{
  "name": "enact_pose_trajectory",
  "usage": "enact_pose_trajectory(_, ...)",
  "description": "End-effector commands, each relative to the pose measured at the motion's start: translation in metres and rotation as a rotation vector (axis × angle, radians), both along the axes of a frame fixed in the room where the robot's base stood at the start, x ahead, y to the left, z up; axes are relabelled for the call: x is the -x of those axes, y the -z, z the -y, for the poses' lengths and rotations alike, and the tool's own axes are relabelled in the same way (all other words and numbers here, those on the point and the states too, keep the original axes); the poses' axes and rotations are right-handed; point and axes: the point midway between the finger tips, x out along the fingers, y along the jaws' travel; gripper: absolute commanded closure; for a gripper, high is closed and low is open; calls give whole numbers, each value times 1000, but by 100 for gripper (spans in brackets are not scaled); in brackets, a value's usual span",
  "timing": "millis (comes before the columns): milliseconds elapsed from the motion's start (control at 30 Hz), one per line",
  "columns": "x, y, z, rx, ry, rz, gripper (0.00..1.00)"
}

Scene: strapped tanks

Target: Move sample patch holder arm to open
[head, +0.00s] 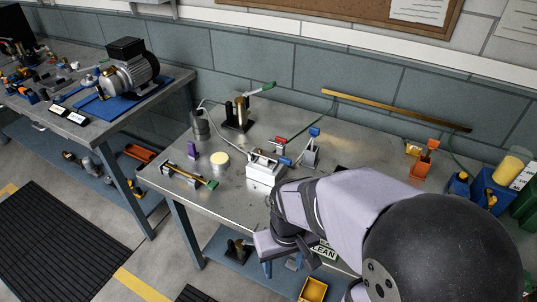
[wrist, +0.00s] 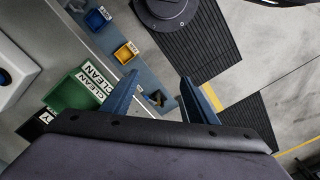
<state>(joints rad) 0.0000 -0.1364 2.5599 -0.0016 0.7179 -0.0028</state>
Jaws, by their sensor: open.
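On the steel table (head: 232,205) a white box (head: 265,175) carries a metal fixture with a blue-ended lever (head: 283,161) lying across its top. A small red-handled part (head: 281,140) and a grey stand with a blue top (head: 311,148) are just behind it. I cannot tell for sure which of these is the sample patch holder arm, or its position. My gripper (wrist: 158,96) is open and empty in the wrist view, its two blue fingers apart. It points down past the table's front edge, in front of the white box and touching nothing visible.
A green lever press (head: 240,110), a dark cylinder (head: 200,125) and a green-ended tool (head: 190,175) are on the table's left part. Orange and blue containers (head: 485,190) stand at right. A green CLEAN bin (wrist: 75,105) shows beside the fingers. My arm hides the table's front right.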

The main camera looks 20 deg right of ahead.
Motion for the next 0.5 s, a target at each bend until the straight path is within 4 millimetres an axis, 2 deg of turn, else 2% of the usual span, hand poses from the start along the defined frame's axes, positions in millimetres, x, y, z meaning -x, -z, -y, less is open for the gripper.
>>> enact_pose_trajectory(367,0,0,0,0,0,0,47)
enact_pose_trajectory(500,-2,1,0,-6,23,-5,78)
